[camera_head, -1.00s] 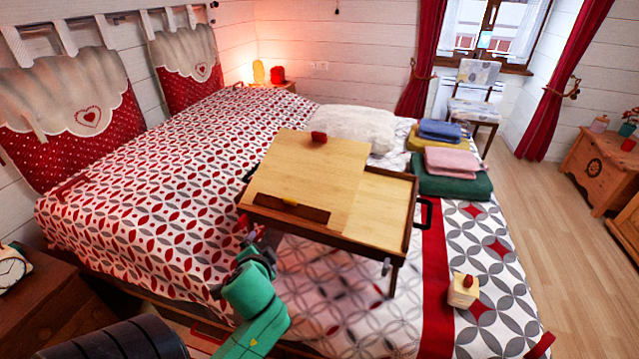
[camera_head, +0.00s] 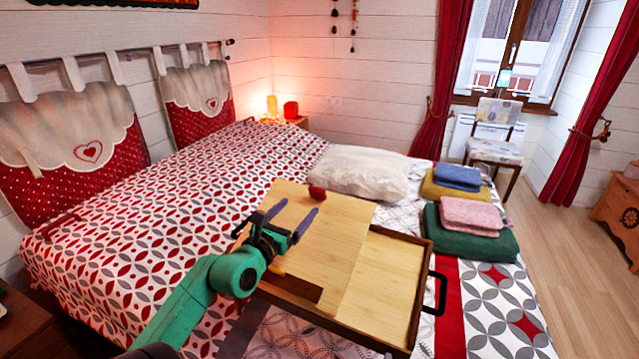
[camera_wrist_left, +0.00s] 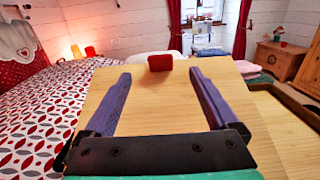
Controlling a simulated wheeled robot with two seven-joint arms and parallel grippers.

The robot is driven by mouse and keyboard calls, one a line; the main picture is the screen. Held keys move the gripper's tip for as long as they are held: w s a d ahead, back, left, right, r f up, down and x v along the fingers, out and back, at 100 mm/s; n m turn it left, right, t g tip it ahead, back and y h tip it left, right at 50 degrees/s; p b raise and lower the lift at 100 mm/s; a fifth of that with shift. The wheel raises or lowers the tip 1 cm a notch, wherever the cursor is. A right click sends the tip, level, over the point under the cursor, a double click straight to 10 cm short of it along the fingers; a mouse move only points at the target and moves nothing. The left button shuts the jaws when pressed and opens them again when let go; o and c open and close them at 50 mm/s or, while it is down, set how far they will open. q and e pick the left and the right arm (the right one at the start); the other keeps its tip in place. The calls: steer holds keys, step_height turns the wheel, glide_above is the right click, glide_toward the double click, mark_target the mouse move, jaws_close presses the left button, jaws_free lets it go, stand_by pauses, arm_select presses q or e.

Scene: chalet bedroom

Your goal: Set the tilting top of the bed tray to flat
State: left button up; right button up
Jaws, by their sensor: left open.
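The wooden bed tray (camera_head: 385,285) stands on the bed. Its tilting top (camera_head: 345,225) is a light wood panel, raised at the far side and sloping down toward me. A small red knob-like piece (camera_head: 317,192) sits at the top's far edge; it also shows in the left wrist view (camera_wrist_left: 160,62). My left gripper (camera_head: 292,213) is open and empty over the sloping top, its two purple fingers pointing at the red piece, which is beyond the fingertips. I cannot tell whether the fingers touch the panel. My right gripper is not in view.
A white pillow (camera_head: 358,172) lies behind the tray. Folded towels, green (camera_head: 470,238), pink (camera_head: 470,213) and blue (camera_head: 458,177), lie to its right. A chair (camera_head: 496,140) stands by the window. The wooden floor at right is clear.

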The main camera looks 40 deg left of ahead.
mark_target(315, 190)
arm_select(q)
steer(key=x, duration=0.5)
steer(key=shift+a+r+p, duration=0.1)
steer(key=shift+r+p, duration=0.05)
steer(key=shift+p, duration=0.25)
steer(key=x, duration=0.6)
steer(key=shift+w+f, duration=0.1)
steer(key=shift+f, duration=0.3)
steer(key=shift+w+a, duration=0.1)
steer(key=shift+w, duration=0.25)
jaws_close()
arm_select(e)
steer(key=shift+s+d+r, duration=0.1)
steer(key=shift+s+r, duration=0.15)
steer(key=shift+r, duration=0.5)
